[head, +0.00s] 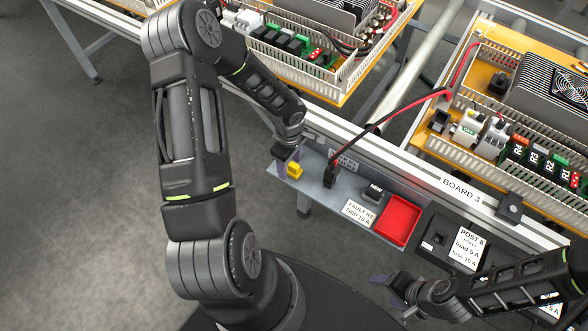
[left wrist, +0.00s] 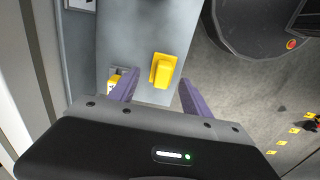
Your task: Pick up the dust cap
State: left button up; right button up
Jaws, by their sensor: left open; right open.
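The yellow dust cap (head: 294,170) sits at the left end of a grey shelf (head: 318,190). In the left wrist view the dust cap (left wrist: 162,70) is a small yellow block, seen ahead of and between the two purple fingers. My left gripper (left wrist: 158,92) is open and empty, with the fingers spread apart on either side. In the head view my left gripper (head: 287,152) is just above and behind the dust cap, and its fingers are mostly hidden there. My right gripper (head: 390,292) is open and empty at the lower right, away from the dust cap.
A black plug (head: 330,176) with a red and black cable stands right of the cap. Further right are a black part by the "NEW" label (head: 372,193), a red tray (head: 399,219) and a black panel (head: 450,243). A rail and wired boards lie behind.

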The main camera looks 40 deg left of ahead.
pick_arm(q)
jog(key=shift+c, duration=0.4)
grip_shut()
